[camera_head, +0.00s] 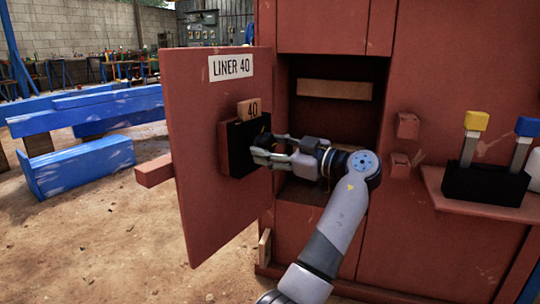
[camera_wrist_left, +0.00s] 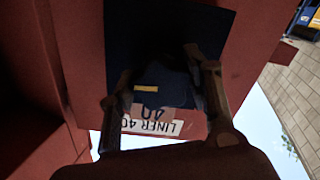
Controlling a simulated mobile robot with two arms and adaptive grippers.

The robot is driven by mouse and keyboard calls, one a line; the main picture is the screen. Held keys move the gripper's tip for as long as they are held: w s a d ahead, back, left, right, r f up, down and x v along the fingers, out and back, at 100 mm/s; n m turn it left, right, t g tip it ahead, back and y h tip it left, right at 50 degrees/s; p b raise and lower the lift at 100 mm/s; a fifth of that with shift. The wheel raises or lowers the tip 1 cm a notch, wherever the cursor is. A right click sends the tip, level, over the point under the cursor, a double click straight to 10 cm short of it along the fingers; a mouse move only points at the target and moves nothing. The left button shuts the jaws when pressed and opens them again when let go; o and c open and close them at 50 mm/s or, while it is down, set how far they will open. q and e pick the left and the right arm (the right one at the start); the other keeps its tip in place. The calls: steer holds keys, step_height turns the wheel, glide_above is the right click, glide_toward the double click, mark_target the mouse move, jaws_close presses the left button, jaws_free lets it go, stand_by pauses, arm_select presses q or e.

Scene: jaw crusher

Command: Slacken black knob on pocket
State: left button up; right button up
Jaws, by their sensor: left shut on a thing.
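The black pocket (camera_head: 240,146) is fixed to the inner face of the open red door (camera_head: 200,185), under the "LINER 40" label (camera_head: 231,67). A tan block marked 40 (camera_head: 249,108) sticks up out of the pocket. My left gripper (camera_head: 262,151) is at the pocket's front, its fingers closed around the black knob, which the fingers hide in the head view. In the left wrist view, the dark knob (camera_wrist_left: 163,84) with a yellow stripe shows between the two fingers of my left gripper (camera_wrist_left: 158,95). My right gripper is not in view.
The red crusher cabinet (camera_head: 460,60) has an open recess beside the door, with a tan block (camera_head: 334,89) inside. A black holder (camera_head: 485,184) with yellow and blue-topped handles stands on a ledge at right. Blue beams (camera_head: 80,165) lie at left.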

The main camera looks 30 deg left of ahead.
arm_select(q)
steer(key=n+b, duration=0.2)
steer(key=n, duration=0.3)
steer(key=shift+w+n+b, duration=0.1)
steer(key=shift+n+b, duration=0.2)
steer(key=shift+b, duration=0.05)
steer(key=shift+r+n+b, duration=0.15)
steer(key=shift+n+b, duration=0.6)
steer(key=shift+n, duration=1.35)
steer(key=o, duration=1.1)
steer(key=shift+o, duration=0.2)
steer(key=d, duration=1.2)
